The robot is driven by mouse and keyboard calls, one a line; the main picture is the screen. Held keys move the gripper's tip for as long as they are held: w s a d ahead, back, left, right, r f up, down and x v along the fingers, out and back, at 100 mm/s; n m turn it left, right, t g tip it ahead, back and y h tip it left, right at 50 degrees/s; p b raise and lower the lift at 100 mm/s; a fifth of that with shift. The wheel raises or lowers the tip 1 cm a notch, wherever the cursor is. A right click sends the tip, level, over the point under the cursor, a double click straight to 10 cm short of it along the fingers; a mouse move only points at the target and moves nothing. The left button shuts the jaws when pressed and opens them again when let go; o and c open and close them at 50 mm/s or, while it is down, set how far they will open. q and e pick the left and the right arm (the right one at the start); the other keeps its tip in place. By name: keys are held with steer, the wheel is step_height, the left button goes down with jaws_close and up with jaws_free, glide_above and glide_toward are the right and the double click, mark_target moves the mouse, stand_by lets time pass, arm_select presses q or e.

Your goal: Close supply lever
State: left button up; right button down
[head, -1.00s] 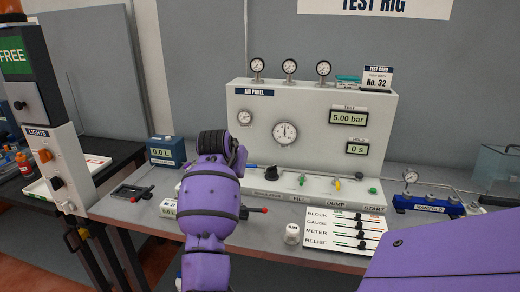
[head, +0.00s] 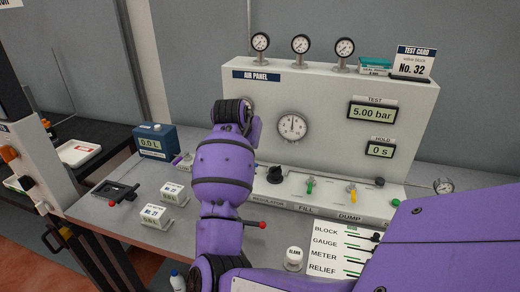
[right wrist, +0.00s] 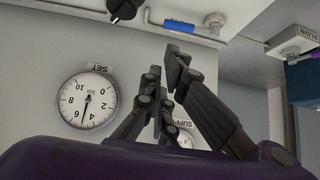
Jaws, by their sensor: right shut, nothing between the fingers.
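The part-hidden supply gauge (right wrist: 184,138) is behind the fingers. In the head view my purple right arm reaches to the left part of the air panel (head: 400,85) and hides the lever and the gripper. My left gripper is not in view.
The set gauge (right wrist: 88,97) and a black regulator knob (right wrist: 125,9) are beside the fingers. A flow fitting (right wrist: 298,42) stands on the other side.

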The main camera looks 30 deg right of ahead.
steer(key=x, duration=0.8)
steer(key=shift+d+f+b, duration=0.15)
steer(key=shift+f+b, duration=0.15)
steer(key=shift+f, duration=0.1)
steer(key=shift+w+d+f, duration=0.3)
steer(key=shift+w+f, duration=0.05)
steer(key=shift+f, duration=0.05)
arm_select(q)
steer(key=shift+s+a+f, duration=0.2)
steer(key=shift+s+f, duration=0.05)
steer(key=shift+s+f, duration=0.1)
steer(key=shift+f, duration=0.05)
